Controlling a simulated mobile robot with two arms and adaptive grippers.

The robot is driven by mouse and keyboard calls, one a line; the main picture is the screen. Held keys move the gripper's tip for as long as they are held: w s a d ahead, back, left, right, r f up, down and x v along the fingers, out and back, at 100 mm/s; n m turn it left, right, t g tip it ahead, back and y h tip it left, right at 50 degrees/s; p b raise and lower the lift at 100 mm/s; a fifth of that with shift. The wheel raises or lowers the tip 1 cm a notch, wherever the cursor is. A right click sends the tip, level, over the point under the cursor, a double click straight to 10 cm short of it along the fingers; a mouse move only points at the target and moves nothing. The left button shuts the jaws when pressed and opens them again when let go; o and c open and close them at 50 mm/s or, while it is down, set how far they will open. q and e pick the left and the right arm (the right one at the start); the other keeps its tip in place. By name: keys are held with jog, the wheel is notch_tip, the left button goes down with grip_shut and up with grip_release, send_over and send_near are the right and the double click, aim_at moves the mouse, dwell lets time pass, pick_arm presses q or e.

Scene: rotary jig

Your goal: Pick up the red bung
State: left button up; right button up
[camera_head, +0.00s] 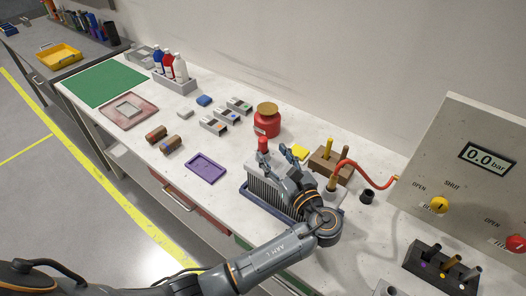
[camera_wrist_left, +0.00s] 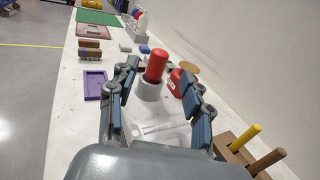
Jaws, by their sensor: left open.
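The red bung (camera_head: 263,144) stands upright at the far end of a grey ribbed block (camera_head: 258,187) on the bench. In the left wrist view the red bung (camera_wrist_left: 156,66) rises from a pale grey round collar (camera_wrist_left: 149,88). My left gripper (camera_head: 279,154) is open over the block. In the left wrist view its two fingers (camera_wrist_left: 161,76) spread to either side of the bung, with gaps visible between. No contact with the bung shows. My right gripper is not in view.
A red jar with a tan lid (camera_head: 267,122) stands close behind the bung. A brown block with yellow and brown pegs (camera_head: 326,165) and a red hose (camera_head: 368,166) are to the right. A purple tray (camera_head: 206,167) lies left, with clear bench around it.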

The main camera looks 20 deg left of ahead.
aim_at(265, 146)
pick_arm(q)
jog(key=shift+w+a+f, duration=0.1)
jog(key=shift+w+a, duration=0.3)
jog(key=shift+w+a+f, duration=0.1)
jog(key=shift+w+a, duration=0.1)
jog(key=b+x, duration=0.3)
jog(key=x, duration=0.1)
jog(key=shift+a+b, duration=0.1)
jog(key=shift+b, duration=0.2)
jog(key=shift+w+a, duration=0.25)
jog(key=shift+s, duration=0.1)
jog(key=shift+c, duration=0.6)
grip_shut()
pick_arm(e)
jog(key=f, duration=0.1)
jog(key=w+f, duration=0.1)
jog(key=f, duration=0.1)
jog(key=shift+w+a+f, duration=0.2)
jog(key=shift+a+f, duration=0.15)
